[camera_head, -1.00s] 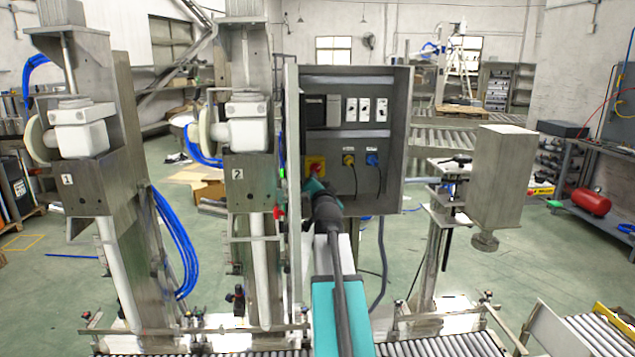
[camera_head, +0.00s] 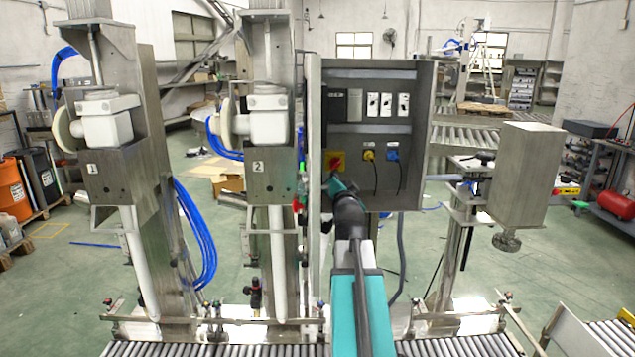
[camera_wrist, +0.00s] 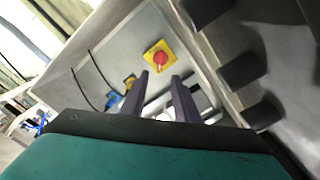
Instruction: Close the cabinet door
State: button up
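The cabinet (camera_head: 425,130) is a grey metal box with an open front, showing sockets, switches and a red knob on a yellow plate (camera_head: 335,161). Its door (camera_head: 314,130) stands open at the left side, seen nearly edge-on and pointing toward me. My gripper (camera_head: 334,183) is in front of the cabinet's lower left, close to the door; its fingers are hard to make out there. In the wrist view, the two dark fingers (camera_wrist: 161,76) are apart with nothing between them. The red knob (camera_wrist: 159,59) lies just beyond the tips. A grey panel with dark blocks (camera_wrist: 242,68) is at the right.
A roller conveyor (camera_head: 450,347) runs along the front. A metal box on a stand (camera_head: 525,175) is at the right. Cables hang from the blue and yellow plugs inside the cabinet.

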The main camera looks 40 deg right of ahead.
aim_at(316, 90)
jog(key=k, duration=1)
